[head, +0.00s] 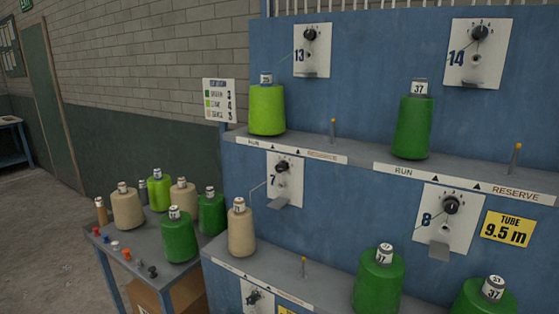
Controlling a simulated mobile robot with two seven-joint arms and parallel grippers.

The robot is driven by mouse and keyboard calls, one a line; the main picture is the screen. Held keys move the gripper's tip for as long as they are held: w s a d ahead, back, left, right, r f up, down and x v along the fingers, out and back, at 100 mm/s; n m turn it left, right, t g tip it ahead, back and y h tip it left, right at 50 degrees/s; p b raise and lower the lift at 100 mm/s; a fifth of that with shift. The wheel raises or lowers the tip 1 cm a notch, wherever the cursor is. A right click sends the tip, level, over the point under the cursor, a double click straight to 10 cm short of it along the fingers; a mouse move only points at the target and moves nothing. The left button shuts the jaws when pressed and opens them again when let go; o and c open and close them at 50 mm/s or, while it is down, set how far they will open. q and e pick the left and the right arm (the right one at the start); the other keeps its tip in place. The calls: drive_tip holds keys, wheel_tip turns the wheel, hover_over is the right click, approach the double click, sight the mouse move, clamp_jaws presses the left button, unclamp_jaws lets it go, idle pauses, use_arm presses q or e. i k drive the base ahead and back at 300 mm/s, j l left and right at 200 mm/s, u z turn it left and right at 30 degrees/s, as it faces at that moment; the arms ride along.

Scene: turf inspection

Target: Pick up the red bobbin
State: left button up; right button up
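A small red piece (96,231), which may be the red bobbin, lies near the left front edge of the small side table (172,281). It is too small to tell its exact shape. It sits in a loose row with a blue piece (106,240), an orange piece (115,246), a second reddish-orange piece (127,254) and a black piece (152,271). No large cone in view is red. Neither of my grippers is in view.
Green cones (178,238), beige cones (127,210) and a lime cone (160,191) crowd the table behind the small pieces. A blue rack (350,100) with shelves of cones and dial plates stands right of the table. A cardboard box (182,296) is underneath. The floor left is clear.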

sight(96, 229)
drive_tip(key=u, duration=1.35)
drive_tip(key=z, duration=2.1)
drive_tip(key=i+j, duration=0.1)
drive_tip(key=j, duration=0.8)
drive_tip(key=i+j, duration=0.1)
drive_tip(key=j, duration=0.8)
drive_tip(key=i+j+z, duration=0.1)
drive_tip(key=j, duration=0.85)
